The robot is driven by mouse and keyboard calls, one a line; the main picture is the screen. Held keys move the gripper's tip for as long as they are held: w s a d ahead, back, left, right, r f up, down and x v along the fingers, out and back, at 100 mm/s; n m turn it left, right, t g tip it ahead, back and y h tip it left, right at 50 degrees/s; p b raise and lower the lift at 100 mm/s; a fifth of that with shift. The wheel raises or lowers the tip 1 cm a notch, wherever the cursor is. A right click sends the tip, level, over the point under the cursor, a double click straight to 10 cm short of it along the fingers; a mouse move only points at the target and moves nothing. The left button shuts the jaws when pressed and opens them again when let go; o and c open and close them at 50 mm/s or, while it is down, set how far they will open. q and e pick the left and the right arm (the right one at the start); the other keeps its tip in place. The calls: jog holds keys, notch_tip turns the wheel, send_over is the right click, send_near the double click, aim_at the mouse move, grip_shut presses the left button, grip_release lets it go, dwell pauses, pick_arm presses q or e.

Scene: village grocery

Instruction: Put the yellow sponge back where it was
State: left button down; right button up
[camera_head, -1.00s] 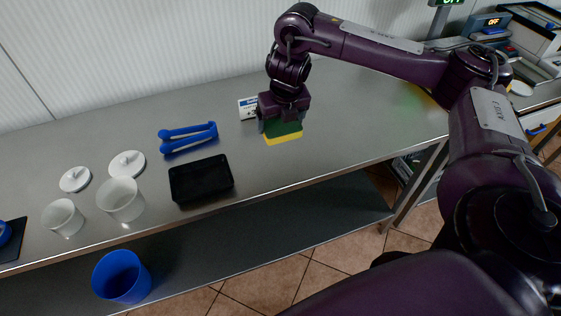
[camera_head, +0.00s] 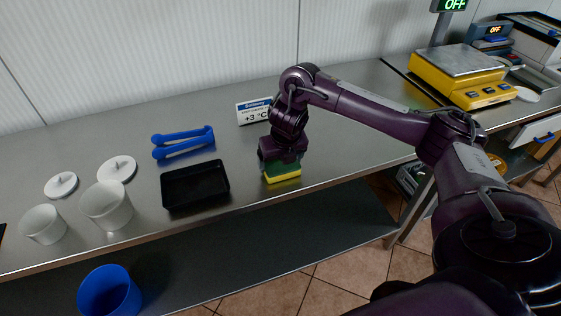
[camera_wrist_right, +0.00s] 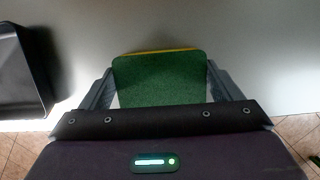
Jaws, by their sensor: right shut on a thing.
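The yellow sponge (camera_head: 284,179) has a green scouring top and a yellow lower layer. My right gripper (camera_head: 282,164) is shut on it from above, near the front edge of the steel counter, to the right of the black tray. The sponge is at or just above the counter; I cannot tell whether it touches. In the right wrist view the green face of the sponge (camera_wrist_right: 160,80) sits between the two fingers (camera_wrist_right: 160,88), with a thin yellow edge at the far side. My left gripper is not in view.
A black tray (camera_head: 196,204) lies close left of the sponge. A small sign (camera_head: 254,111) is behind the gripper. A yellow scale (camera_head: 462,75) is at right. Bare counter lies right of the sponge.

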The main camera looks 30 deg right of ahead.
aim_at(284, 171)
jog(key=shift+f, duration=0.15)
jog(key=o, duration=0.8)
jog(key=p+v, duration=0.6)
jog(key=v, duration=0.6)
jog(key=shift+r+p, duration=0.2)
jog(key=shift+p, duration=0.15)
jog(key=shift+a, duration=0.1)
